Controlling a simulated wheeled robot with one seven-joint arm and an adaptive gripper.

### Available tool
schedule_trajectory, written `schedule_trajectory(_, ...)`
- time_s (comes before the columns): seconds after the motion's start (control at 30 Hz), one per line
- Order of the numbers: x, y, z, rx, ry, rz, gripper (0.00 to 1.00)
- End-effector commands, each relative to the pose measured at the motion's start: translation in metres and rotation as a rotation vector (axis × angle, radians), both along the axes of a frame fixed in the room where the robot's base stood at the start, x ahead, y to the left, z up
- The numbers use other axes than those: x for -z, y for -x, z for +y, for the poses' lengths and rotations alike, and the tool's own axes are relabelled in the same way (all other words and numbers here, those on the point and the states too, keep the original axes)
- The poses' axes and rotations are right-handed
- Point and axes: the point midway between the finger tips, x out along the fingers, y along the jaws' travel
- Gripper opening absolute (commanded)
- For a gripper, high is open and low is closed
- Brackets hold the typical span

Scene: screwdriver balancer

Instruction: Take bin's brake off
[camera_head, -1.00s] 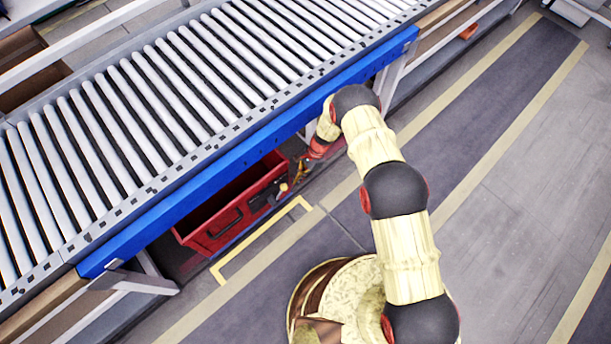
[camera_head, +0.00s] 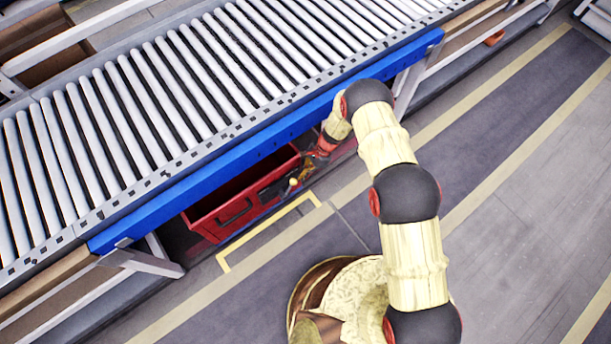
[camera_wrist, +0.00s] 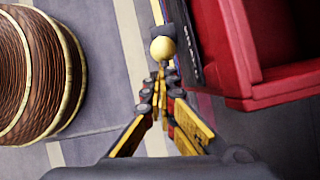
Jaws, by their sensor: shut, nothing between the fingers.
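The red bin (camera_head: 222,224) stands on the floor under the front edge of the conveyor. A lever with a pale yellow ball knob (camera_head: 293,182) is at its right end in the head view. In the wrist view the knob (camera_wrist: 163,48) is straight ahead of the fingertips, and the red bin (camera_wrist: 247,85) is at the right. My gripper (camera_wrist: 161,76) is shut and empty, its tips just short of the knob or against it; I cannot tell which. In the head view my gripper (camera_head: 302,172) is small and partly in shade beside the bin's right end.
The roller conveyor (camera_head: 150,110) with its blue side rail (camera_head: 200,190) runs above the bin and close over my forearm. Its support leg (camera_head: 410,85) stands to the right of my arm. A yellow floor marking (camera_head: 265,232) lies in front of the bin. The aisle floor (camera_head: 520,200) is clear.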

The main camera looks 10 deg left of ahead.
Motion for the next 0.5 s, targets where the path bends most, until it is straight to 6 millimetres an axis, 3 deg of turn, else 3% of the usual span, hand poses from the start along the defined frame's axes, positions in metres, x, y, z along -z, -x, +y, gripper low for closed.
schedule_trajectory(0.27,-0.005,-0.001,-0.003,0.0,0.001,0.002,0.0)
schedule_trajectory(0.43,-0.03,-0.012,-0.012,0.002,-0.001,-0.002,0.0)
schedule_trajectory(0.5,-0.025,-0.023,-0.025,0.005,-0.001,0.001,0.0)
